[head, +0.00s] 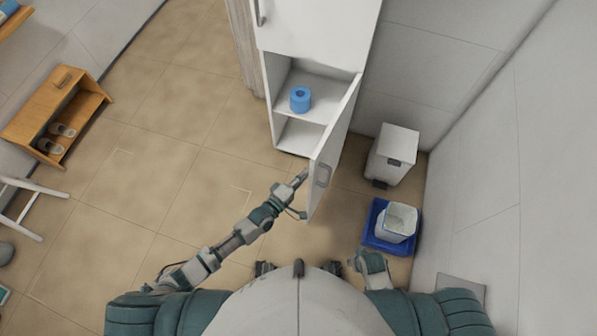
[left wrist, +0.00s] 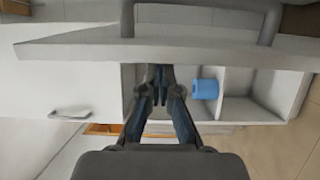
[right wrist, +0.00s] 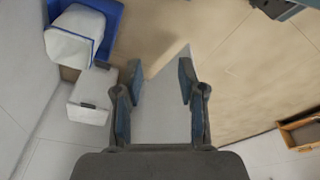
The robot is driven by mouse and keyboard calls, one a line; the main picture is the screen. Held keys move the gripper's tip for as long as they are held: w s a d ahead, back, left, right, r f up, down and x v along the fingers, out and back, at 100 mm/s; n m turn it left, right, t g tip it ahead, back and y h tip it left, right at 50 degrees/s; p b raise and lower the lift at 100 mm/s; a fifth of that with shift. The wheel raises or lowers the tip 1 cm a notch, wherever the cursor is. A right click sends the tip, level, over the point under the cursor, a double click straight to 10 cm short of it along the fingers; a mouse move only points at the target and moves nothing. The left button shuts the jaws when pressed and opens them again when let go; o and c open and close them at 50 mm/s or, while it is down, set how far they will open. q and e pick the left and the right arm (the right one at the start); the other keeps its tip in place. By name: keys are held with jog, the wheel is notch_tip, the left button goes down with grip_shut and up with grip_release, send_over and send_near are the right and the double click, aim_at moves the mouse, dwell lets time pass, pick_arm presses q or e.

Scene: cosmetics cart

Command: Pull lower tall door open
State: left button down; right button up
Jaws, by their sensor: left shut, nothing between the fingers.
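The lower tall door (head: 337,140) of the white cabinet stands wide open, swung out toward me on its right side. Its grey handle (head: 323,175) is on the outer face; the handle also shows at the top of the left wrist view (left wrist: 271,22). My left gripper (head: 302,178) is shut and empty on the door's inner side, close to its free edge; I cannot tell if it touches. In the left wrist view its closed fingertips (left wrist: 160,72) lie just below the door panel (left wrist: 80,48). My right gripper (right wrist: 160,80) is open and empty, away from the door.
Inside the cabinet, a blue roll (head: 300,99) sits on a shelf (head: 318,108). A white bin (head: 394,150) and a blue tray (head: 372,228) with a white container (head: 398,221) stand right of the door. A wooden shoe cabinet (head: 50,108) is far left. The floor between is clear.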

pick_arm(q)
jog(key=s+d+n+t+y, duration=0.1)
jog(key=s+d, duration=0.4)
jog(key=d, duration=0.8)
jog(key=shift+p, duration=0.35)
pick_arm(e)
jog(key=f, duration=0.3)
jog(key=shift+s+d+f, duration=0.1)
jog(key=shift+s, duration=0.25)
pick_arm(q)
jog(key=shift+s, duration=0.1)
jog(key=shift+a+f, duration=0.1)
pick_arm(e)
jog(key=shift+f, duration=0.1)
